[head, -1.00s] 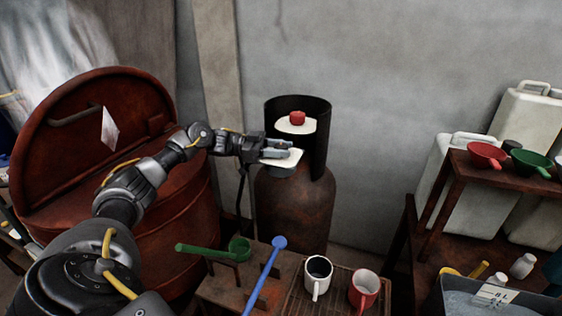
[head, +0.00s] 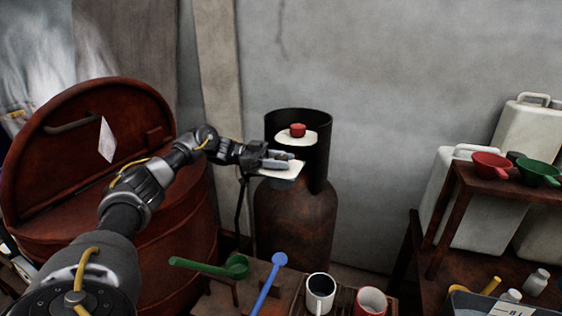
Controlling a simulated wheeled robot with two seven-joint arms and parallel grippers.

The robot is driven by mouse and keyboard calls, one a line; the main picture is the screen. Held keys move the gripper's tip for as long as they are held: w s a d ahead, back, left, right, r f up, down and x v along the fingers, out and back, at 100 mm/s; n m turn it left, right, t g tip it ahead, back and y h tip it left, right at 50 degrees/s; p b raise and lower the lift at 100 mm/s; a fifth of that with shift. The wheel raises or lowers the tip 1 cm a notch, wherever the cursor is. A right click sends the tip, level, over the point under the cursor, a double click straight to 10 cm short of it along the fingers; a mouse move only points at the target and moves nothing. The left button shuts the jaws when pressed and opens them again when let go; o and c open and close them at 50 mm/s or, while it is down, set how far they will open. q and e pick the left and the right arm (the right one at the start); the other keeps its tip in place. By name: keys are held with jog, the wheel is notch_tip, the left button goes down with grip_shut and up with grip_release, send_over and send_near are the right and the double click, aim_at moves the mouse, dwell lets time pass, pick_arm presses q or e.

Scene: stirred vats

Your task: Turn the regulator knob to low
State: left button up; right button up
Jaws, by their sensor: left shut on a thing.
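A rusty gas cylinder (head: 296,218) stands against the wall with a dark collar around its top. Inside the collar a red knob (head: 297,130) sits over a white plate (head: 303,140). In front of it a second white plate (head: 284,173), the regulator's face, sticks out towards me. My left gripper (head: 278,158) reaches in from the left over this lower plate. Its fingers are shut on the regulator knob, which they mostly hide. I cannot read any marks on the plate. My right gripper is out of view.
A red lidded vat (head: 82,190) is at left. A shelf with white jerrycans (head: 484,205) is at right.

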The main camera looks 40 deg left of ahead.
pick_arm(q)
jog(key=o, duration=1)
jog(key=shift+d, duration=0.15)
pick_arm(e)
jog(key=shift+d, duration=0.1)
pick_arm(q)
jog(key=shift+s+a, duration=0.15)
jog(key=shift+a, duration=0.35)
jog(key=b+v, duration=0.2)
jog(key=v, duration=0.7)
jog(key=shift+s+a, duration=0.15)
jog(key=shift+a, duration=0.25)
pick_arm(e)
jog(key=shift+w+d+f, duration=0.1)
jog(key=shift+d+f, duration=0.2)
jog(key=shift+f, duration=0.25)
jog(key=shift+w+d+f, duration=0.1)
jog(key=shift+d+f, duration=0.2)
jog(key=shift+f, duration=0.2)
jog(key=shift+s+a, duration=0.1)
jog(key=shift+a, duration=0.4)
